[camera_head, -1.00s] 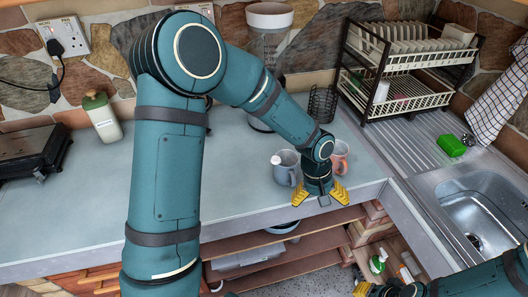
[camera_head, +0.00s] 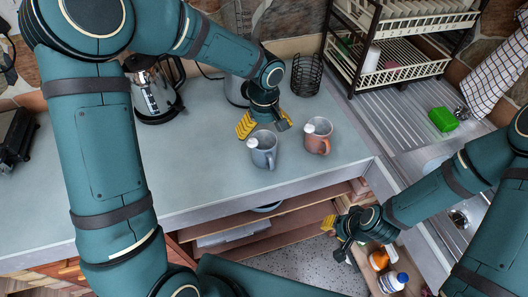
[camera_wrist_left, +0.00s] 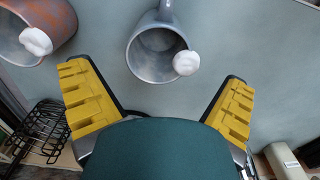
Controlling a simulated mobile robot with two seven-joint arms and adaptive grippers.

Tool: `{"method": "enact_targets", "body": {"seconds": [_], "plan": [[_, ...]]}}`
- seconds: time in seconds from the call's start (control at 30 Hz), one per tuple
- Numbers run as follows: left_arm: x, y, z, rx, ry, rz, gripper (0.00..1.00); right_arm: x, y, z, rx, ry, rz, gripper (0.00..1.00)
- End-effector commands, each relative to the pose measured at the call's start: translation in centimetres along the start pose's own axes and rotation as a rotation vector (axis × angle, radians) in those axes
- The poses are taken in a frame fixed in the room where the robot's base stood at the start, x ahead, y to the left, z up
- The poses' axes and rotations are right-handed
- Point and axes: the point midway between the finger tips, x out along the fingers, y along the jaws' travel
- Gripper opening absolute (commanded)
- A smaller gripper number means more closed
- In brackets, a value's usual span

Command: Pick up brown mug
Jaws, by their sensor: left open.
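The brown mug (camera_head: 317,135), reddish-brown with a white top piece, stands upright on the counter right of a blue-grey mug (camera_head: 263,148). In the left wrist view the brown mug (camera_wrist_left: 30,25) is at the upper left, cut by the edge. The blue-grey mug (camera_wrist_left: 158,48) is at top centre there, ahead of the fingers. My left gripper (camera_head: 264,125) is open and empty, just behind the blue-grey mug and left of the brown one. Its yellow fingers (camera_wrist_left: 160,103) are spread wide. My right gripper (camera_head: 338,237) hangs low in front of the shelves; its opening is unclear.
A wire holder (camera_head: 306,76) stands behind the brown mug. A kettle (camera_head: 155,95) is at the back left, and a dish rack (camera_head: 400,60) at the back right. The counter (camera_head: 200,165) left of the mugs is clear. Bottles (camera_head: 392,281) stand below, near my right gripper.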

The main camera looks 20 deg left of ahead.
Motion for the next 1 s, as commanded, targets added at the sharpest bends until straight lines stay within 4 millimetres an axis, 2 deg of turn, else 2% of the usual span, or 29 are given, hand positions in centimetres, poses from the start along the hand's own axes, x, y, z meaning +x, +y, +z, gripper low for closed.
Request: {"method": "enact_targets", "body": {"seconds": [0.1,0.27,0.6,0.9,0.97,1.0], "plan": [[1.4,-0.1,0.0,0.001,-0.002,-0.001,1.0,0.1,0.1,0.0,0.0,0.0,0.0,0.25],[2.2,0.0,0.1,0.0,-0.002,0.0,1.0,0.1,0.1,0.0,0.0,0.0,0.001,0.25],[6.5,0.1,0.2,0.002,-0.002,-0.001,1.0,0.3,0.1,0.0,0.0,0.0,0.001,0.25],[7.0,0.1,0.1,0.001,0.0,0.001,1.0,0.3,0.1,0.0,0.0,0.0,0.001,0.25],[7.0,0.1,0.1,0.001,0.0,0.001,0.82,0.3,0.1,0.0,0.0,0.0,0.001,0.25],[7.0,0.1,0.1,0.001,0.0,0.001,0.68,0.3,0.1,0.0,0.0,0.0,0.001,0.25]]}}
